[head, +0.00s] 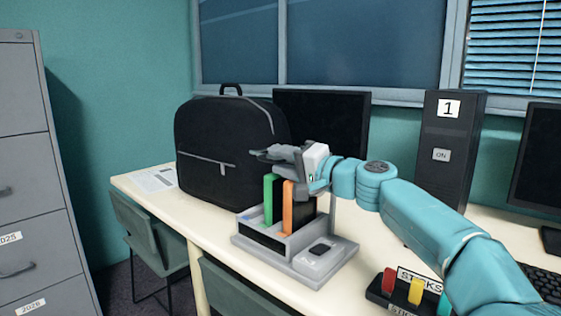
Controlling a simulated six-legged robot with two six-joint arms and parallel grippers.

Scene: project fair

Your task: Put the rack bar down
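A grey rack (262,243) stands on the cream desk, with a green block (268,200), an orange block (288,208) and a dark block upright in it. A flat grey part with a raised pad (320,252) sits at its right side. A thin grey upright post (332,215) rises behind that part; I cannot make out a separate bar. My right gripper (268,153) is just above the blocks, fingers pointing left in front of the black backpack. I cannot tell whether its fingers are apart or hold anything. My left gripper is not in view.
A black backpack (225,145) stands behind the rack on the left. A dark monitor (325,110) and a black tower marked 1 (450,145) stand behind. A holder with coloured sticks (378,292) is at front right. Papers (152,180) lie at the desk's left end.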

